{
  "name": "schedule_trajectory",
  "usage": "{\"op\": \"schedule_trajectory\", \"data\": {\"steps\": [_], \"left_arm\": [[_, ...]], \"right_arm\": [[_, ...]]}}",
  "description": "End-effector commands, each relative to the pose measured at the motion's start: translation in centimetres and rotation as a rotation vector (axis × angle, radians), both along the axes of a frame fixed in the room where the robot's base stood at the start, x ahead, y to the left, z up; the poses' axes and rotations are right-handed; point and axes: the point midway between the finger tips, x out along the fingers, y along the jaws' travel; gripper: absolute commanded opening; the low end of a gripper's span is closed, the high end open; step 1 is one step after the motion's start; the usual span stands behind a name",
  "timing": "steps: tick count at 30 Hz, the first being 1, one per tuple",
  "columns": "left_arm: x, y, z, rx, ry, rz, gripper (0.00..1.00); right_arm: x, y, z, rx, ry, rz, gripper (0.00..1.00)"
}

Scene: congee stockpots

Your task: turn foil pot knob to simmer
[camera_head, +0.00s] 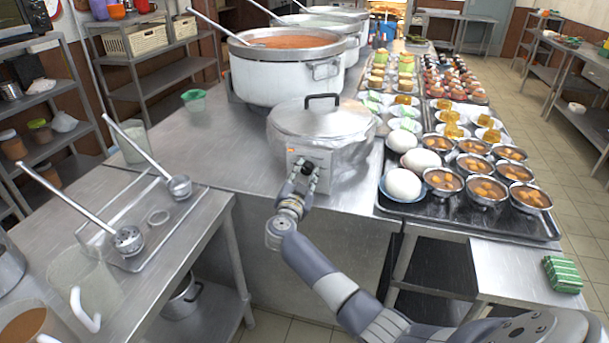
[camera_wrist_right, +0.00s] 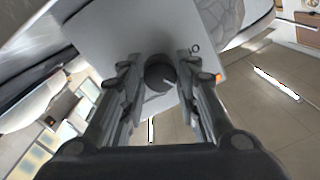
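The foil-wrapped pot (camera_head: 345,165) with a flat steel lid stands at the front of the steel counter, a pale control panel (camera_head: 318,157) on its front. The dark round knob (camera_wrist_right: 158,72) with a light pointer line shows on that panel in the right wrist view. In the head view the knob is hidden behind my right gripper (camera_head: 304,172). My right gripper (camera_wrist_right: 158,85) is open, its two fingers on either side of the knob. A small gap shows beside each finger; I cannot tell if either touches. My left gripper is not in view.
A large open pot (camera_head: 285,80) of reddish food stands behind. A black tray (camera_head: 455,217) with bowls and buns is close on the right. A side table (camera_head: 190,235) with ladles on a tray (camera_head: 135,262) is at the left. An orange light (camera_wrist_right: 217,77) sits beside the knob.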

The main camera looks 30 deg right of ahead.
Motion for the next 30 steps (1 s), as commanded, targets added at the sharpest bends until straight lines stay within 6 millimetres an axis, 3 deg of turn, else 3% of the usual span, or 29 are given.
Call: {"op": "schedule_trajectory", "data": {"steps": [14,30], "left_arm": [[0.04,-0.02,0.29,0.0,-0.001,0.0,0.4],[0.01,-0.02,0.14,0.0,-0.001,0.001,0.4]], "right_arm": [[0.0,0.11,-0.05,0.061,-0.066,0.0,0.06],[0.06,0.17,-0.29,0.366,-0.421,0.0,0.06]]}}
